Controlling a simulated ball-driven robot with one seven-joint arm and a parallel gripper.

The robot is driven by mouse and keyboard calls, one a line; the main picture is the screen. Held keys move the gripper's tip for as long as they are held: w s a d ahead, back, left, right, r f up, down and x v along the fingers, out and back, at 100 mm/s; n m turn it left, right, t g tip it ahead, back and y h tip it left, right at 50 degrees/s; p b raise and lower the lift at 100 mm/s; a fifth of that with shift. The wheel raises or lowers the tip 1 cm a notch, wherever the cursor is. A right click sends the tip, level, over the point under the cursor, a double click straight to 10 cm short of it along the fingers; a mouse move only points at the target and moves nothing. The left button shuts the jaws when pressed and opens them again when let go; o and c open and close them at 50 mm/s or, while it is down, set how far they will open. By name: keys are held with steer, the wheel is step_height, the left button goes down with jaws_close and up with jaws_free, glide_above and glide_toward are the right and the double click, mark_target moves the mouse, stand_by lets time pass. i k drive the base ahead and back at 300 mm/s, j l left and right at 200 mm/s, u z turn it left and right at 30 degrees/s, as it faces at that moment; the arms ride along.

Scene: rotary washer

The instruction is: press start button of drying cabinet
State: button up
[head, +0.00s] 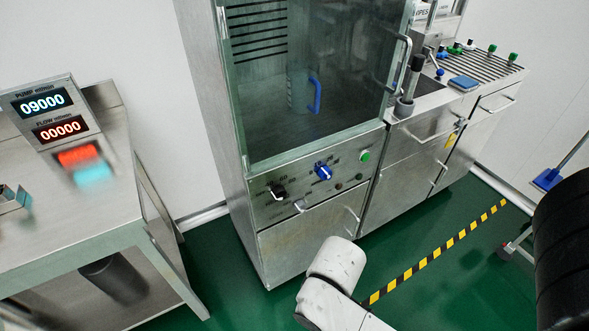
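The drying cabinet (222,120) is a tall steel unit with a glass door in the middle of the head view. Its control panel below the door carries a round green button (365,156) at the right, a blue knob (323,172) in the middle and a black knob (278,192) at the left. My white arm (338,262) shows at the bottom, in front of and below the panel. My gripper is not in view, so its state is hidden.
A steel table (60,205) with a pump display (50,113) stands at the left. A sink counter (425,101) adjoins the cabinet at the right. Yellow-black tape (436,254) crosses the green floor. A blue-headed tool (548,179) and a black ribbed object (565,245) are at the far right.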

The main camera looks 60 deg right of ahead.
mark_target(366, 156)
steer(key=z, duration=1.45)
